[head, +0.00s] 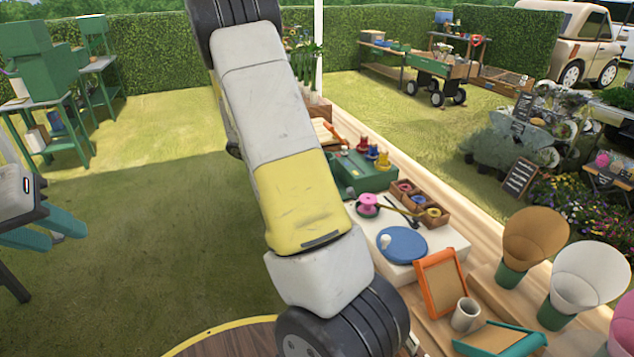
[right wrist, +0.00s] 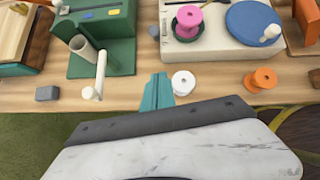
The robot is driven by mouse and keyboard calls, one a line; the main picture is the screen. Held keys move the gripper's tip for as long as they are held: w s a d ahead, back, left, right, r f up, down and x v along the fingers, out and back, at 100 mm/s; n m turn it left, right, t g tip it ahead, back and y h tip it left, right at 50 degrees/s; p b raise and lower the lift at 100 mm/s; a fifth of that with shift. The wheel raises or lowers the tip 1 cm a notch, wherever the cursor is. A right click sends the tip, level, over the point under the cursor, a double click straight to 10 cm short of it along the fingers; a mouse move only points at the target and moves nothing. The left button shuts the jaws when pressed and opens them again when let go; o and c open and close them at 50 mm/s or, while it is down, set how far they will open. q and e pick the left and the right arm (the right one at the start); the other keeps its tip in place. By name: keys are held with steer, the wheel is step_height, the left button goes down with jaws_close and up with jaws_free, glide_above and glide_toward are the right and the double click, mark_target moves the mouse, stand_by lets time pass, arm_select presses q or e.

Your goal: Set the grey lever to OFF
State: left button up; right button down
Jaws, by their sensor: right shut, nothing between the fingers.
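A green machine (right wrist: 118,40) stands on the wooden counter in the right wrist view. A pale grey, rod-like lever (right wrist: 101,72) stands at its front, with a rounded end low down. I cannot read any OFF marking. My right gripper (right wrist: 157,92) is shut and empty, to the right of the lever and apart from it. In the head view the green machine (head: 362,172) shows partly behind my large arm; the lever is hidden there. My left gripper (head: 45,232) is at the far left, its teal fingers apart, over the grass away from the counter.
A white spool (right wrist: 183,82) stands close right of my right fingertips. An orange spool (right wrist: 260,80) and a grey block (right wrist: 47,93) are also near the counter's front edge. A pink spool (right wrist: 188,20) and blue disc (right wrist: 252,23) sit on a white base behind.

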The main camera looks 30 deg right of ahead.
mark_target(355, 198)
steer(key=x, duration=0.9)
steer(key=shift+d+f, duration=0.1)
steer(key=d, duration=0.1)
steer(key=d+r, duration=0.1)
steer(key=d, duration=0.1)
steer(key=shift+w+d+r, duration=0.1)
steer(key=shift+d+r, duration=0.05)
steer(key=shift+d, duration=0.3)
steer(key=shift+r, duration=0.1)
